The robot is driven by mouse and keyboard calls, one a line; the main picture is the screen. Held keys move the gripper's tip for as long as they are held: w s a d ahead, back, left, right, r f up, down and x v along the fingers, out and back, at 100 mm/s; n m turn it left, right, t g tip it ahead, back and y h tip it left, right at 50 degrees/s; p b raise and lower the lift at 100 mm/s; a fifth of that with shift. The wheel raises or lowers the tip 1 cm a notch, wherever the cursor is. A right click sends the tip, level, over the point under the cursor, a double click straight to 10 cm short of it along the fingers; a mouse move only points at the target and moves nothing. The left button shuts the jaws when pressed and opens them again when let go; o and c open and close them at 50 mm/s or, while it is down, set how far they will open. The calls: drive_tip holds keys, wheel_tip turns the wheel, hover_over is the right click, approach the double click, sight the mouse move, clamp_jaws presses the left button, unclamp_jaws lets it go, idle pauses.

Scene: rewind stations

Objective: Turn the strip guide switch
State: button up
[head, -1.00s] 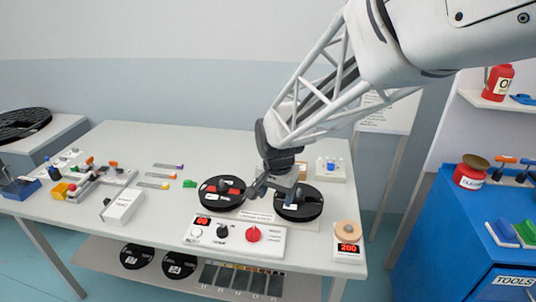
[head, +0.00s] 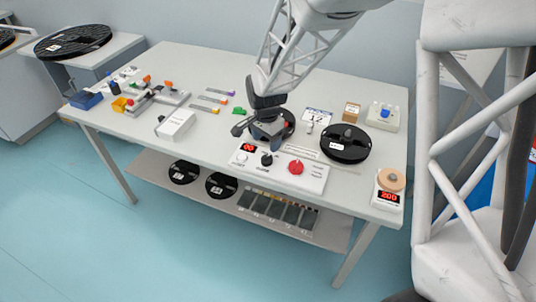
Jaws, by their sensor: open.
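The white control panel (head: 312,184) lies at the front of the table. It carries a black knob (head: 267,159), a red knob (head: 296,167), a white round button (head: 241,156) and a red number display (head: 247,148). Their labels are too small to read, so I cannot tell which control is the strip guide switch. My gripper (head: 258,138) is open and points down just behind the panel's left part, in front of the left black reel (head: 289,121), which it partly hides. It appears apart from the knobs.
The right black reel (head: 345,144) sits behind the panel. A scale with a tan roll (head: 391,180) stands at the right front corner. A white box (head: 175,125) and a grey fixture (head: 155,97) are left. A white box with a blue button (head: 383,115) is at the back right.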

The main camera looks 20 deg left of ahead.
sight(267, 156)
idle(0.3)
drive_tip(key=shift+f, duration=3.9)
drive_tip(key=shift+c, duration=0.5)
drive_tip(key=c, duration=0.8)
